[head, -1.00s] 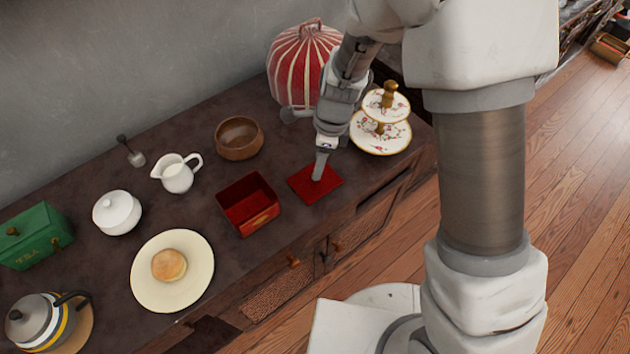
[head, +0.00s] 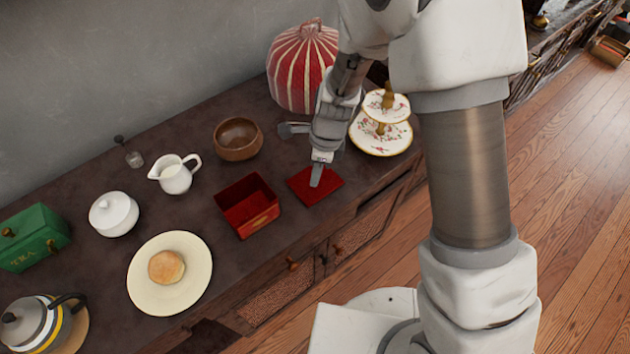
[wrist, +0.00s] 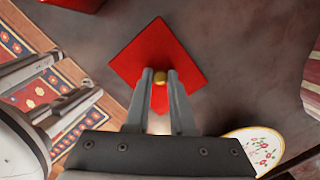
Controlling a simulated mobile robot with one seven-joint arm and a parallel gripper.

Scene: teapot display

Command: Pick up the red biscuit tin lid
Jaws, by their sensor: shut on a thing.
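The red biscuit tin lid (head: 330,190) is a flat red square lying on the sideboard, just right of the open red tin (head: 247,206). In the wrist view the lid (wrist: 182,58) shows a small brass knob (wrist: 160,78) at its middle. My gripper (head: 317,178) points down over the lid. In the wrist view my gripper (wrist: 160,80) has its two fingertips on either side of the knob, shut on it. The lid appears to rest at the level of the sideboard top. The fingers hide part of the lid.
A two-tier floral cake stand (head: 381,135) stands close right of my gripper. A striped red tea cosy (head: 301,68) and a wooden bowl (head: 238,139) are behind. A plate with a bun (head: 167,267), a cream jug (head: 175,174) and a sugar bowl (head: 113,214) stand to the left.

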